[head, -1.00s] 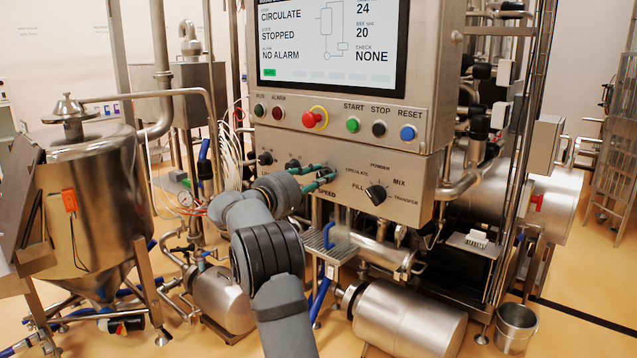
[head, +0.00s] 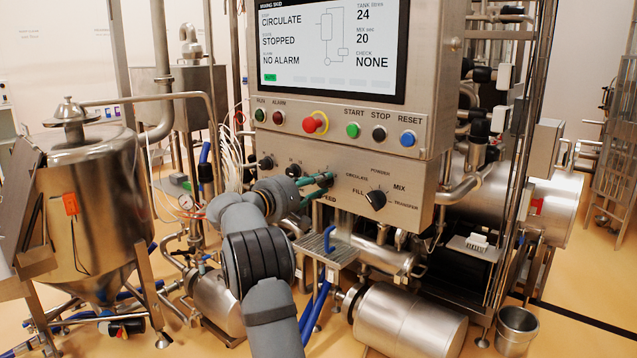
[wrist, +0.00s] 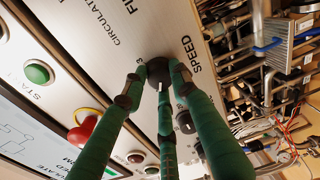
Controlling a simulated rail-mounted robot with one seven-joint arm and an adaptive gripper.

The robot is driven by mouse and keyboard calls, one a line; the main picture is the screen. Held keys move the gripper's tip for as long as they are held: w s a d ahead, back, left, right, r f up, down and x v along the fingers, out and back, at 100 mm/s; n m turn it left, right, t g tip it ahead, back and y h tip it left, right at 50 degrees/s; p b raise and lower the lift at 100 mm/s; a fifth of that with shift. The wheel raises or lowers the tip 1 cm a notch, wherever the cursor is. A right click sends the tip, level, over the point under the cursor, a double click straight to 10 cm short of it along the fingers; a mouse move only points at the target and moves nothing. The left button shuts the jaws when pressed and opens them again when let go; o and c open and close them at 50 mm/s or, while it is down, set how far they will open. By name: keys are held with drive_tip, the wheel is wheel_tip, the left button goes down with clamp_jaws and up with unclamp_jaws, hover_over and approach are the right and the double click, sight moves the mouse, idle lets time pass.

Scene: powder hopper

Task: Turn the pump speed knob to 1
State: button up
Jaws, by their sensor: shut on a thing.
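The dark round pump speed knob (wrist: 157,70) sits on the steel control panel beside the word SPEED in the wrist view. My gripper (wrist: 158,82) has long green fingers with dark tips, closed around this knob. The fingertips cover much of the knob, and I cannot read its setting for certain; a small 3 shows at its edge. In the head view my gripper (head: 324,179) reaches the lower panel from the left, and its fingers hide most of the knob and its scale.
The mode knob (head: 376,199) is to the right on the same panel. Two smaller knobs, one of them the leftmost knob (head: 265,162), are to the left. Above are the red emergency stop (head: 315,123), green start button (head: 353,130) and a screen (head: 330,45). A small shelf (head: 325,245) juts out below.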

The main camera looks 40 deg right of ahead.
drive_tip(key=shift+w+a, duration=0.15)
drive_tip(key=o, duration=1.1)
drive_tip(key=shift+w+f, duration=0.1)
drive_tip(key=shift+o, duration=0.2)
drive_tip(key=v, duration=1.2)
